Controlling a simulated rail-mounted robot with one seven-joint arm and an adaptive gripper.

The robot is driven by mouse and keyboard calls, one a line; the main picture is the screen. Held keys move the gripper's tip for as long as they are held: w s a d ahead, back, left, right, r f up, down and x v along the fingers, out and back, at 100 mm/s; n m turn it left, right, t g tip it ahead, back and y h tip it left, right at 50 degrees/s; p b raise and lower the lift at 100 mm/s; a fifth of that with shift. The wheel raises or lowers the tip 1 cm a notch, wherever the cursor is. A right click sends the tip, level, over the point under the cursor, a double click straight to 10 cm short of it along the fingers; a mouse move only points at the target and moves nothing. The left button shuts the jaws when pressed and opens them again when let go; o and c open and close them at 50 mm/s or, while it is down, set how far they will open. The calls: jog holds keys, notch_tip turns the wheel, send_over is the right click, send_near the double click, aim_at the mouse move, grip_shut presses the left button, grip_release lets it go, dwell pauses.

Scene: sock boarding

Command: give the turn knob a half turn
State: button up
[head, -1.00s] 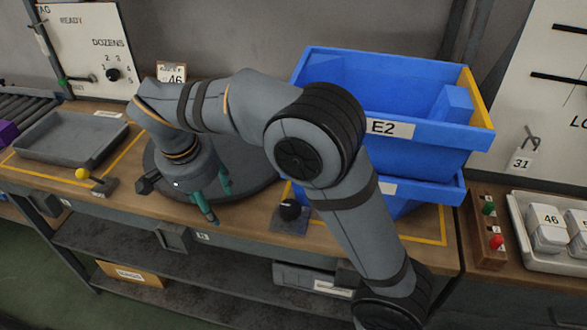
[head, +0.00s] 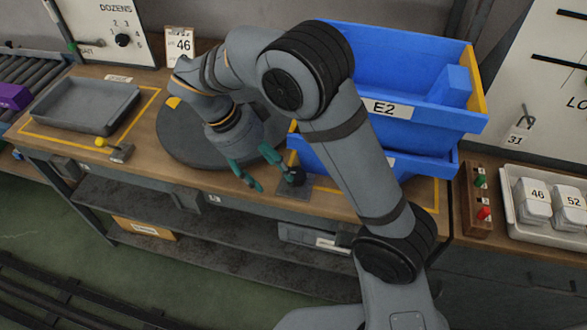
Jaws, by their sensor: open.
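The dark round turn knob (head: 296,176) stands on a small grey plate (head: 290,190) at the table's front edge, right of the round dark turntable (head: 180,140). My gripper (head: 268,173) has teal fingers, spread apart and empty. It hangs above the turntable's front right part, just left of the knob. One finger tip is close to the knob in the picture; I cannot tell whether they touch. The knob's far side is partly hidden.
Stacked blue bins (head: 420,90) stand right of the knob, partly behind my arm. A control box with green and red buttons (head: 477,198) and a white tray (head: 520,222) are at the right.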

aim_at(295, 173)
jog(key=d, duration=0.4)
jog(key=shift+w+d, duration=0.15)
jog(key=shift+d, duration=0.2)
jog(key=shift+d+f, duration=0.1)
jog(key=shift+d, duration=0.2)
jog(key=shift+f, duration=0.45)
jog(key=shift+c, duration=1.3)
jog(key=shift+w, duration=0.1)
jog(key=c, duration=0.8)
jog(key=shift+c, duration=0.4)
